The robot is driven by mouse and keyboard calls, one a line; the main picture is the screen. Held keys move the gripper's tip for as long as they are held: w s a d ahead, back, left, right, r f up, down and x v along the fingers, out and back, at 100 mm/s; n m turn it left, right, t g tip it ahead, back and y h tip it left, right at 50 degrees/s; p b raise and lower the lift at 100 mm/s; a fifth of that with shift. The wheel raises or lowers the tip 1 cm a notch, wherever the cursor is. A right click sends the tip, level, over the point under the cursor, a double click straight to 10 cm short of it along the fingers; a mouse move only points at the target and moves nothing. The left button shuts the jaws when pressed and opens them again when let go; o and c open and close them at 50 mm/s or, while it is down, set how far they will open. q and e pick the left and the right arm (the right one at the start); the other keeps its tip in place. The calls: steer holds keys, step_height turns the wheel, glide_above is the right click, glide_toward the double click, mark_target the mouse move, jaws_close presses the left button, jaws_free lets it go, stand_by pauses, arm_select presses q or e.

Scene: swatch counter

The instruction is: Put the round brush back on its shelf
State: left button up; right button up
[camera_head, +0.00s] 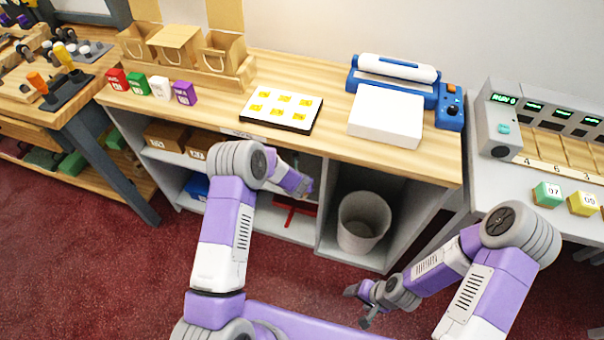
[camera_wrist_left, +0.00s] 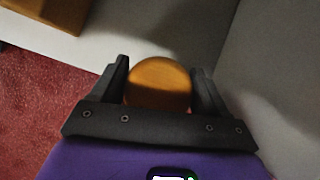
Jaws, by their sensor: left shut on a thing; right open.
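The round brush (camera_wrist_left: 158,84) shows in the left wrist view as a round brown wooden end; its other side is hidden. My left gripper (camera_wrist_left: 160,72) is shut on it, one dark finger on each side. In the head view my left arm reaches into the shelving under the counter, and its wrist and links hide the brush there. Pale shelf panels (camera_wrist_left: 255,75) stand close around the brush in the wrist view. I cannot tell whether it touches a shelf. My right gripper (camera_head: 357,306) is open and empty, low in front of the counter over the red floor.
A grey bin (camera_head: 362,222) stands in the compartment right of my left gripper. A red item (camera_head: 294,212) lies low in the middle compartment. Brown boxes (camera_head: 166,136) and a blue item (camera_head: 197,186) are on the left shelves. The wooden counter top (camera_head: 215,112) overhangs these spaces.

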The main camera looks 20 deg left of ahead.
arm_select(q)
steer(key=shift+w+a, duration=0.15)
steer(key=shift+w, duration=1.1)
steer(key=shift+w+a+f+p, duration=0.2)
steer(key=shift+w+p, duration=0.25)
steer(key=shift+p, duration=0.3)
steer(key=shift+w+a+r+p, duration=0.15)
steer(key=shift+w+p, duration=0.4)
steer(key=shift+w, duration=0.35)
steer(key=shift+w+f+b, duration=0.2)
steer(key=shift+f+b, duration=0.15)
steer(key=shift+f, duration=0.2)
steer(key=shift+f, duration=0.15)
steer(key=o, duration=1)
steer(key=shift+v, duration=3.8)
